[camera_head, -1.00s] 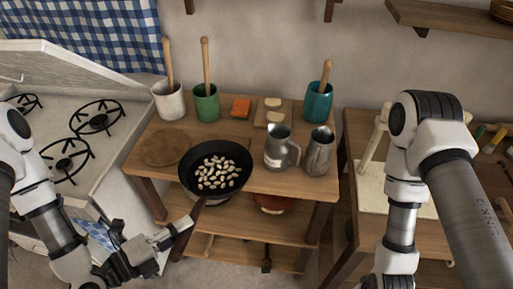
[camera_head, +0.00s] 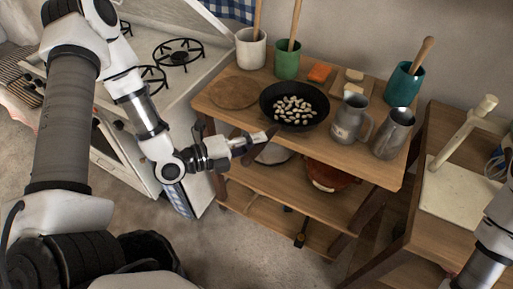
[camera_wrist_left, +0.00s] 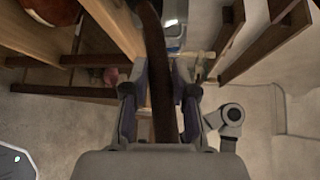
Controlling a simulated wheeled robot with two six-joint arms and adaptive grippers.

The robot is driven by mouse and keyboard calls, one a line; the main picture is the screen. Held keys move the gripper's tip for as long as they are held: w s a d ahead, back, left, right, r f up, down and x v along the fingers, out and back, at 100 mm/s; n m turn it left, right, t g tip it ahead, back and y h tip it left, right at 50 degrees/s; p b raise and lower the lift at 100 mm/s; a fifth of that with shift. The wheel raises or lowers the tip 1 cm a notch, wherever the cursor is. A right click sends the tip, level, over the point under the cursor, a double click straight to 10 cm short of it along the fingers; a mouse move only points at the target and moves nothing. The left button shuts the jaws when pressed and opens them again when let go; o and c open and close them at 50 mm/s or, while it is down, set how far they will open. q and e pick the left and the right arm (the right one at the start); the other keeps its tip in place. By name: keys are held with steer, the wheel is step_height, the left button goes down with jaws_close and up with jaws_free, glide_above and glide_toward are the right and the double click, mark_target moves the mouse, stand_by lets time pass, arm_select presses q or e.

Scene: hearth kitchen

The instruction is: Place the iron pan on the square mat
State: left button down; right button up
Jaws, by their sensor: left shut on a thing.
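The black iron pan (camera_head: 268,101) stands on the wooden trolley's top, with several pale pieces in it. Its dark handle sticks out over the front edge toward me. My left gripper (camera_head: 258,141) is shut on this handle. In the left wrist view the dark brown handle (camera_wrist_left: 157,45) runs between the two fingers (camera_wrist_left: 158,95). I cannot tell for sure which thing is the square mat; a pale square board (camera_head: 455,196) lies on the right-hand table, and a round wooden mat (camera_head: 232,92) lies left of the pan. My right gripper is out of view.
A grey jug (camera_head: 348,122) and a metal pitcher (camera_head: 392,134) stand close right of the pan. White (camera_head: 250,50), green (camera_head: 287,62) and teal (camera_head: 402,86) pots stand behind. The stove (camera_head: 175,75) is at left. An orange-brown pot (camera_head: 330,176) sits on the shelf below.

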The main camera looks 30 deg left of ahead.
arm_select(q)
steer(key=w+f, duration=0.1)
steer(key=w+a+f, duration=0.1)
steer(key=w+f, duration=0.1)
steer(key=shift+w+a+f+p, duration=0.2)
steer(key=shift+w+f+p, duration=0.05)
steer(key=shift+p, duration=0.15)
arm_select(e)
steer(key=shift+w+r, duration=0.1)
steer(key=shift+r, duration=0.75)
arm_select(q)
steer(key=c, duration=0.9)
jaws_free()
steer(key=shift+s, duration=0.15)
steer(key=shift+c, duration=0.2)
